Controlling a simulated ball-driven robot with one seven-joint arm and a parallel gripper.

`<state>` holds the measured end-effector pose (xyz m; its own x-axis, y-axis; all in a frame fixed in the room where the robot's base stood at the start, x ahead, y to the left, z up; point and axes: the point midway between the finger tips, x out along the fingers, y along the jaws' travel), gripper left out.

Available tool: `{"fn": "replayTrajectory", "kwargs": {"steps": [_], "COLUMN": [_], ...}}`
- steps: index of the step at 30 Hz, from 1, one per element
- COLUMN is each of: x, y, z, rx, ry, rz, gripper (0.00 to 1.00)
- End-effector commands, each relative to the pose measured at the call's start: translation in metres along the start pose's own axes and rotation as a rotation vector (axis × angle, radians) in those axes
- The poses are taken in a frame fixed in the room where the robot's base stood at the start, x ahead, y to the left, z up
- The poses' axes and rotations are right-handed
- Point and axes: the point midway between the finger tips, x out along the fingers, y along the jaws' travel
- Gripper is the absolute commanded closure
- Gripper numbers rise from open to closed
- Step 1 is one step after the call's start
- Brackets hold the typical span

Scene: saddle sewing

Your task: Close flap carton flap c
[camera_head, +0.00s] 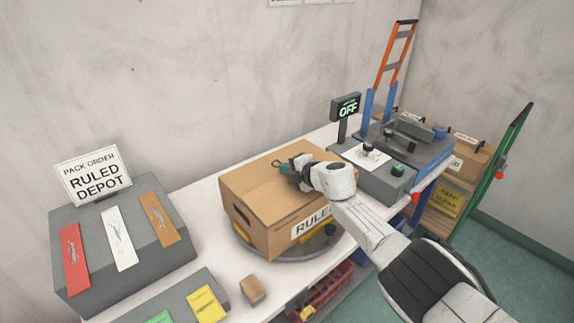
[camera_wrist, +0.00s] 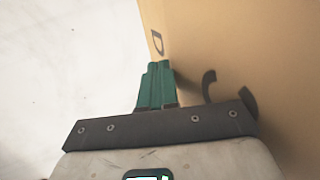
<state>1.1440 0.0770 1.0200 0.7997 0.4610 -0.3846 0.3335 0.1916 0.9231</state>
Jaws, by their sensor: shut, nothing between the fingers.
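The cardboard carton (camera_head: 243,212) stands on a grey round turntable (camera_head: 275,256) on the white bench, with a label starting "RULE" on its right-hand side. Its top (camera_head: 260,186) looks mostly covered by flat flaps, with a seam across it. My gripper (camera_head: 279,164) is over the far part of the carton top, its green fingers together and empty. In the wrist view the shut fingers (camera_wrist: 158,70) lie along a cardboard surface (camera_wrist: 240,55) with dark printed letters, one a "D". I cannot tell which panel is flap c, nor whether the fingers touch it.
A grey rack (camera_head: 90,250) with red, white and brown cards stands left, under a "RULED DEPOT" sign (camera_head: 93,174). A small brown block (camera_head: 252,289) lies in front. A machine (camera_head: 385,177) and an "OFF" display (camera_head: 346,107) stand close behind on the right.

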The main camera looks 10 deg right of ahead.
Motion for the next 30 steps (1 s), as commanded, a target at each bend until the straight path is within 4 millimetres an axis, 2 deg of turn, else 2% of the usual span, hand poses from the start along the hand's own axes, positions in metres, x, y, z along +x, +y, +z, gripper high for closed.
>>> {"fn": "replayTrajectory", "kwargs": {"steps": [16, 30], "x": [0.0, -0.006], "y": [0.0, 0.015], "z": [0.0, 0.0], "rx": [-0.001, -0.001], "ry": [0.001, 0.0], "rz": [-0.006, -0.006], "gripper": [1.0, 1.0]}}
